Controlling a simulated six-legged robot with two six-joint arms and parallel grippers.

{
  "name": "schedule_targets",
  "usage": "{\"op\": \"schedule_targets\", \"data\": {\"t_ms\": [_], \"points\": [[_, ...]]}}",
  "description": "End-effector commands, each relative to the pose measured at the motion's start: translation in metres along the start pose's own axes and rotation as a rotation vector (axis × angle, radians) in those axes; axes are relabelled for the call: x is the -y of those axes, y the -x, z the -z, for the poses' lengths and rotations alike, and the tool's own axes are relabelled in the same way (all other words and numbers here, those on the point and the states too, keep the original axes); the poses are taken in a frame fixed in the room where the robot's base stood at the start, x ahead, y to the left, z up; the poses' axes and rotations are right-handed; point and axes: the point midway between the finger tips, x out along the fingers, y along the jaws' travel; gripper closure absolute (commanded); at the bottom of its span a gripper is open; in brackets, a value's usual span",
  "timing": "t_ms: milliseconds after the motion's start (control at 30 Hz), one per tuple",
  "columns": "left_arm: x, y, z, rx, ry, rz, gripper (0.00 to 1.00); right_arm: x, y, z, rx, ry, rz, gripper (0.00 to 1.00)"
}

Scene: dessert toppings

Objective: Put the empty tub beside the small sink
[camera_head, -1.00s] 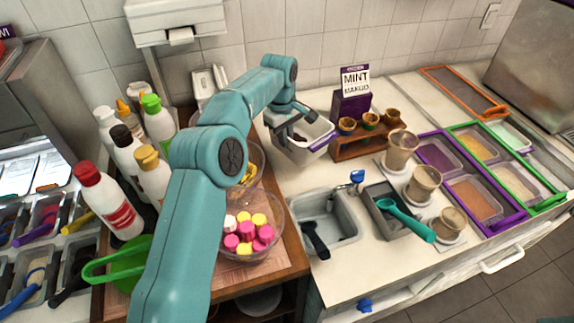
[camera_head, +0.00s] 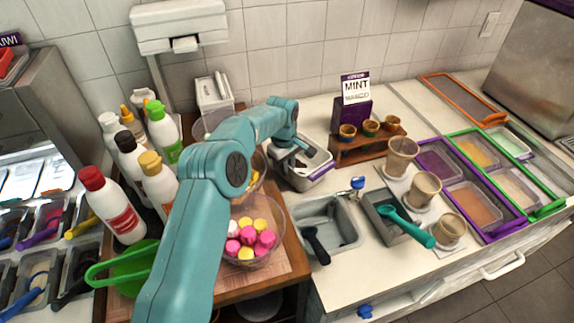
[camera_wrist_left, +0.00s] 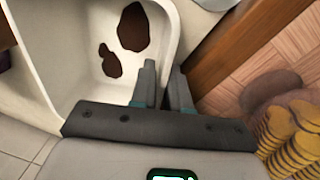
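The tub (camera_head: 302,181) is a white container with a purple strip on its front edge. It appears to sit on the counter just behind the small sink (camera_head: 338,219). The wrist view shows the tub's inside (camera_wrist_left: 84,62) bare except for brown smears. My left gripper (camera_head: 287,155) is at the tub's left side. In the wrist view its two fingers (camera_wrist_left: 164,88) are close together, one on each side of the tub wall. The arm hides part of the tub's left end. A black spoon lies in the sink. My right gripper is not in view.
A wooden stand (camera_head: 366,147) with small cups is right of the tub. A bowl of pink and yellow sweets (camera_head: 252,240) is left of the sink. A grey bin (camera_head: 388,217) with a teal scoop is right of it. Bottles (camera_head: 113,205) crowd the left.

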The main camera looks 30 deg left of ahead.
Motion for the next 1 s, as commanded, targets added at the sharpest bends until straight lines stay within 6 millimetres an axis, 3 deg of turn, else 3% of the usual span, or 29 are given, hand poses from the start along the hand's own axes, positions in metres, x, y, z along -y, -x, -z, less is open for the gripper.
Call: {"op": "schedule_targets", "data": {"t_ms": [433,800,1000], "points": [[-0.001,0.01,0.0,-0.001,0.0,-0.002,0.66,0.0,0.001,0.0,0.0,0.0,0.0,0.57],[-0.001,0.091,0.0,-0.003,0.0,-0.004,0.66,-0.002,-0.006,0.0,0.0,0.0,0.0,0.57],[-0.001,0.118,0.0,-0.001,0.0,-0.001,0.66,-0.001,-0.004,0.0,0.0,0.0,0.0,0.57]]}}
